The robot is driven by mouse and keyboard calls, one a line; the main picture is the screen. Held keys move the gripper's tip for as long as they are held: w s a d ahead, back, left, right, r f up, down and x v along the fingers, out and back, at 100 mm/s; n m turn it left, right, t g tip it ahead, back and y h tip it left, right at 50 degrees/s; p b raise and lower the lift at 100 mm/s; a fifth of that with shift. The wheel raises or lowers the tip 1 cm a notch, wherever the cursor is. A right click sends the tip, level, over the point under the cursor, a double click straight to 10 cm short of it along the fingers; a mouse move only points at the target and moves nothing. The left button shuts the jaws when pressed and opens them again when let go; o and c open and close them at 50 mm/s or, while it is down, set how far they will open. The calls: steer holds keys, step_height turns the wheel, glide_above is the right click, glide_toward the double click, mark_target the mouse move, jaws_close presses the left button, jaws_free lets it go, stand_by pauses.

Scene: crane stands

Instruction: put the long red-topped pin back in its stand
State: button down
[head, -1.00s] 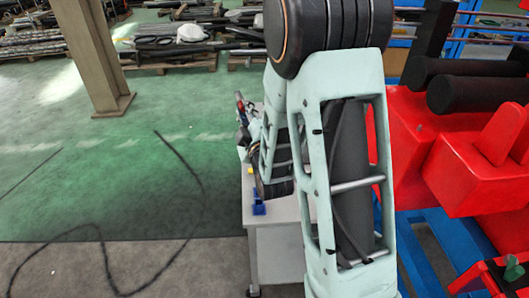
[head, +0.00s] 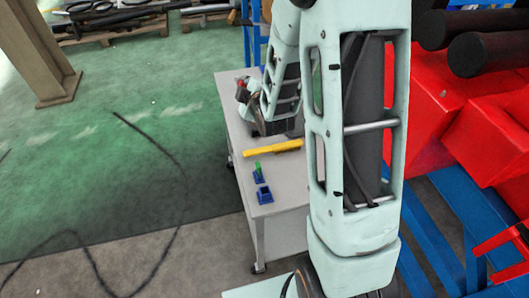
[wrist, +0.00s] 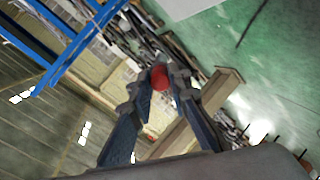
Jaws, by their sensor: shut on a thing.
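The red top of the pin (wrist: 159,77) sits between the fingertips of my gripper (wrist: 160,80) in the wrist view. The rest of the pin is not clear there. In the head view my gripper (head: 246,95) is small and partly hidden by my arm, above the far left part of the grey table, with a bit of red at its tip. A blue stand (head: 264,195) is on the table's near left part and looks empty. Just behind it, a green piece (head: 258,171) stands in another blue stand (head: 258,179).
A yellow bar (head: 273,148) lies across the grey table (head: 285,200), behind the stands. Red blocks (head: 475,120) on a blue frame (head: 440,225) stand at the right. The green floor (head: 130,170) at the left is mostly open, with a dark cable (head: 175,165) on it.

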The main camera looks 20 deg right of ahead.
steer(key=shift+s+f+n+g+b, duration=0.55)
steer(key=shift+s+f+n+g, duration=0.35)
steer(key=shift+s+f+g, duration=3.25)
steer(key=s+r+n+g, duration=0.1)
steer(key=s+g, duration=0.4)
steer(key=s, duration=0.7)
steer(key=shift+s+d+r+b, duration=0.15)
steer(key=shift+r+b, duration=0.2)
steer(key=shift+b, duration=0.05)
steer(key=shift+r, duration=0.1)
step_height(320, 180, down, 6)
steer(key=b, duration=0.4)
steer(key=shift+r, duration=0.1)
steer(key=shift+n, duration=1)
